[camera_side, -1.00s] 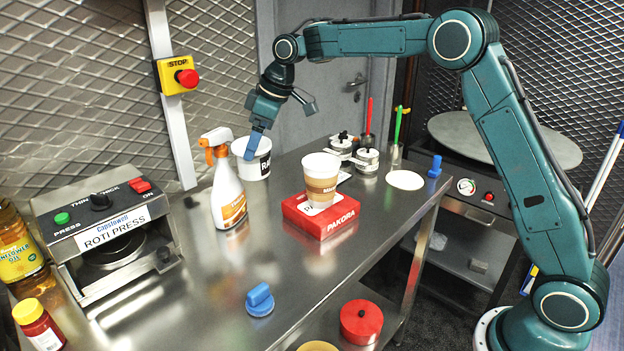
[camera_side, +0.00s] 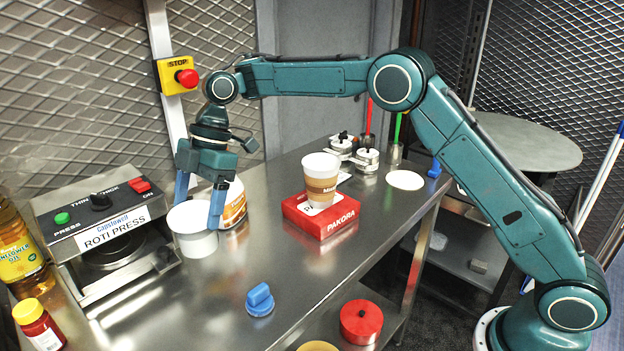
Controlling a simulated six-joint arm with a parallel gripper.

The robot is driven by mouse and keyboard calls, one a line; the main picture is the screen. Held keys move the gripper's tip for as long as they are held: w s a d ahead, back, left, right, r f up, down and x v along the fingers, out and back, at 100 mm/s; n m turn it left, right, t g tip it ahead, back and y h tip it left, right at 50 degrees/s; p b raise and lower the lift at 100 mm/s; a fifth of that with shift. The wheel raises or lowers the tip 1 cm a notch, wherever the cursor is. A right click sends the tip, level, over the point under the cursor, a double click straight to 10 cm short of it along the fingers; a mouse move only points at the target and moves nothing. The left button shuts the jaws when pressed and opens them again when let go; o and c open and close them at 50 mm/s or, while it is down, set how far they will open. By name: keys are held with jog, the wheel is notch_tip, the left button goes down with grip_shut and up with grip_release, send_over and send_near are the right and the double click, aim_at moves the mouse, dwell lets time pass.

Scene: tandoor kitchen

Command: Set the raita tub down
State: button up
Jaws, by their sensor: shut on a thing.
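The tub is about upright. Its base is at or just above the steel counter (camera_side: 275,245); I cannot tell whether it touches. No label shows on the side facing the camera.
The roti press (camera_side: 105,235) is close on the left. A paper cup (camera_side: 321,182) stands on a red pakora box (camera_side: 322,221) to the right. A blue knobbed object (camera_side: 260,300) lies in front.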

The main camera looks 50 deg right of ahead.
aim_at(202, 245)
jog(key=shift+s+a+f+n, duration=0.25)
jog(key=shift+s+a+n, duration=0.15)
jog(key=shift+a+n, duration=0.15)
jog(key=shift+f, duration=4)
jog(key=o, duration=1.5)
jog(key=shift+f, duration=0.15)
jog(key=shift+c, duration=0.2)
jog(key=shift+v, duration=3.6)
jog(key=shift+w+r, duration=0.15)
jog(key=shift+r, duration=0.15)
